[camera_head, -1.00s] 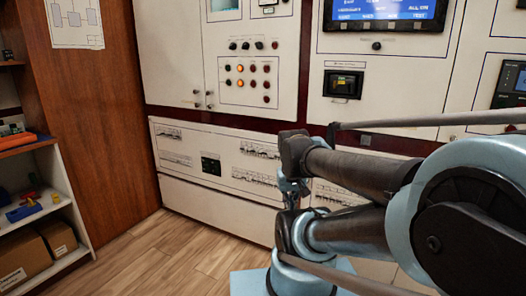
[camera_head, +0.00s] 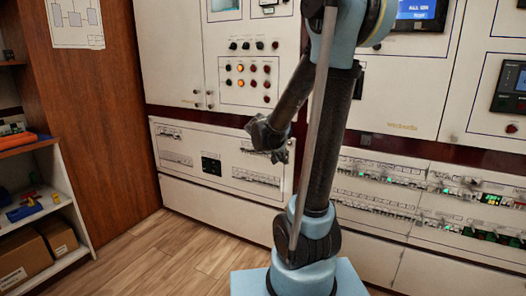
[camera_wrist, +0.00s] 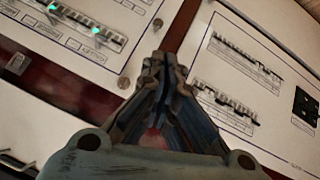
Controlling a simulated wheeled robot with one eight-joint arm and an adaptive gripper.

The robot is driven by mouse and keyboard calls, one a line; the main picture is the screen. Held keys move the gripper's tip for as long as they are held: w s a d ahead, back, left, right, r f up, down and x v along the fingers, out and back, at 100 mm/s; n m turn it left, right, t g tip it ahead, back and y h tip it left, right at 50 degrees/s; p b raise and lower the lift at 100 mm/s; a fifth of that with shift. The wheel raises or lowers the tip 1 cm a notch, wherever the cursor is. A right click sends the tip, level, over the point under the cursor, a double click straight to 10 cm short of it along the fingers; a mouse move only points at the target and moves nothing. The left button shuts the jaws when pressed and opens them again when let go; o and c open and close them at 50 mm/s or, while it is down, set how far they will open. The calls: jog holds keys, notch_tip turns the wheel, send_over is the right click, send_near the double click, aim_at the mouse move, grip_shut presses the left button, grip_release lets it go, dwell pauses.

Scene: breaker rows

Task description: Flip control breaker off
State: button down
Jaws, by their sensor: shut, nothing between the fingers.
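Rows of small breakers line the low white panels. In the head view, one row (camera_head: 380,173) with green lights runs along the right panel, and another row (camera_head: 256,180) is on the left panel. The labels are too small to read, so I cannot tell which is the control breaker. My gripper (camera_head: 279,152) is shut and empty in front of the left panel. In the wrist view its fingers (camera_wrist: 163,62) point at the dark red strip between two panels. Breaker rows show at upper left (camera_wrist: 90,30) and right (camera_wrist: 225,97), apart from the fingertips.
My upright arm hides part of the panels. A shelf (camera_head: 50,215) with boxes stands at the left beside a wooden wall (camera_head: 105,130). A black meter (camera_head: 211,166) sits on the left panel. The wooden floor (camera_head: 190,255) in front is clear.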

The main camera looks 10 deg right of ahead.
jog(key=w+a+f+t, duration=0.1)
jog(key=w+a+t, duration=0.1)
jog(key=w, duration=0.4)
jog(key=w+a+f+m+t+h, duration=0.1)
jog(key=w+a+t, duration=0.1)
jog(key=w+a, duration=0.3)
jog(key=w+a+f+m+t+h, duration=0.1)
jog(key=w+a+f+t, duration=0.1)
jog(key=w, duration=0.7)
jog(key=shift+a, duration=0.75)
jog(key=shift+w+d+f, duration=0.1)
jog(key=shift+w, duration=0.1)
jog(key=x, duration=0.9)
jog(key=shift+w+d, duration=0.25)
jog(key=shift+d, duration=0.05)
